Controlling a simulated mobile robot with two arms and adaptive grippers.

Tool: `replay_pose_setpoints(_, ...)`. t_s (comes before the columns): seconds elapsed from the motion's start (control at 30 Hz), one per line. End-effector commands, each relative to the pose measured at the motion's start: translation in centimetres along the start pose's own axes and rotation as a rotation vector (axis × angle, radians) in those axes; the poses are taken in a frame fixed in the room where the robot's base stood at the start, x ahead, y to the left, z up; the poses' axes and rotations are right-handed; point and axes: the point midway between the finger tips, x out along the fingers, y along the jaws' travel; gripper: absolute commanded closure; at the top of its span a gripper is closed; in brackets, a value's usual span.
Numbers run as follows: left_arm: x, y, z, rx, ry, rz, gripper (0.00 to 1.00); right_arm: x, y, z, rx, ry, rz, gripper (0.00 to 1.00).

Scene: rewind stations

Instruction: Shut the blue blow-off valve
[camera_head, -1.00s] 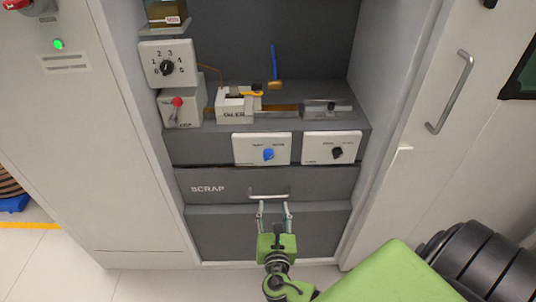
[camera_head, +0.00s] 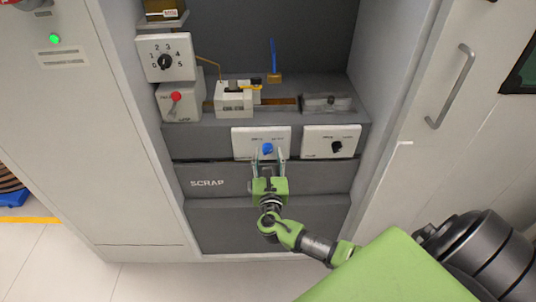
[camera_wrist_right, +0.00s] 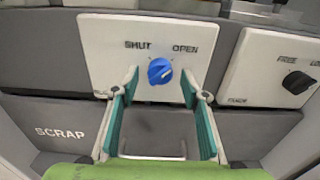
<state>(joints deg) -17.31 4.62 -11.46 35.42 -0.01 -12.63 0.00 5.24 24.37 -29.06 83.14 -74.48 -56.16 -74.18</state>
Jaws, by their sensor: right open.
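The blue blow-off valve knob (camera_head: 267,149) sits on a white plate (camera_head: 243,142) on the grey cabinet front. In the right wrist view the knob (camera_wrist_right: 160,70) lies below the words SHUT, at its left, and OPEN, at its right. It looks tilted toward the OPEN side, with a pale mark on its face. My right gripper (camera_head: 268,157) is open just in front of the plate. Its fingers (camera_wrist_right: 159,82) stand on either side of and a little below the knob, with gaps at both sides. I cannot tell the remaining depth. My left gripper is out of view.
A similar plate with a black knob (camera_head: 336,147) is close on the right. The SCRAP drawer (camera_head: 207,183) and its handle (camera_wrist_right: 152,157) lie below. An oiler block (camera_head: 233,101) and a red-tipped switch (camera_head: 175,97) stand above left. The cabinet's side walls border the recess.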

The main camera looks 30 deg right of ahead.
Motion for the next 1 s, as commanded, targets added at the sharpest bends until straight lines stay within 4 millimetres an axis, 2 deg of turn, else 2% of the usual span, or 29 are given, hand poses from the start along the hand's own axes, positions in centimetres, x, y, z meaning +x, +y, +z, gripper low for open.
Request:
replay_pose_setpoints(0.1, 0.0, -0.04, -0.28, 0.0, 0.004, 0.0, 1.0, 0.7, 0.0, 0.04, 0.001, 0.0, 0.0, 0.59)
replay_pose_setpoints(0.37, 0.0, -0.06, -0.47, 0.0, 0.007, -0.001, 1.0, 0.83, -0.01, 0.0, 0.001, 0.0, 0.001, 0.59)
replay_pose_setpoints(0.4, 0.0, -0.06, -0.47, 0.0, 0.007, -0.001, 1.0, 0.83, -0.01, 0.0, 0.001, 0.0, 0.001, 0.61)
replay_pose_setpoints(0.53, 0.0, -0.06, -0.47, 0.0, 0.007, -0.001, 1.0, 0.82, -0.01, 0.0, 0.001, 0.0, 0.0, 0.95)
replay_pose_setpoints(0.57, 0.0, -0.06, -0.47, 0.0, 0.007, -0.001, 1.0, 0.81, -0.01, 0.0, 0.001, 0.0, 0.0, 0.97)
replay_pose_setpoints(1.0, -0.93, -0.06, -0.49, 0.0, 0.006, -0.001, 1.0, 0.8, -0.01, 0.22, -0.068, 0.001, 0.0, 0.97)
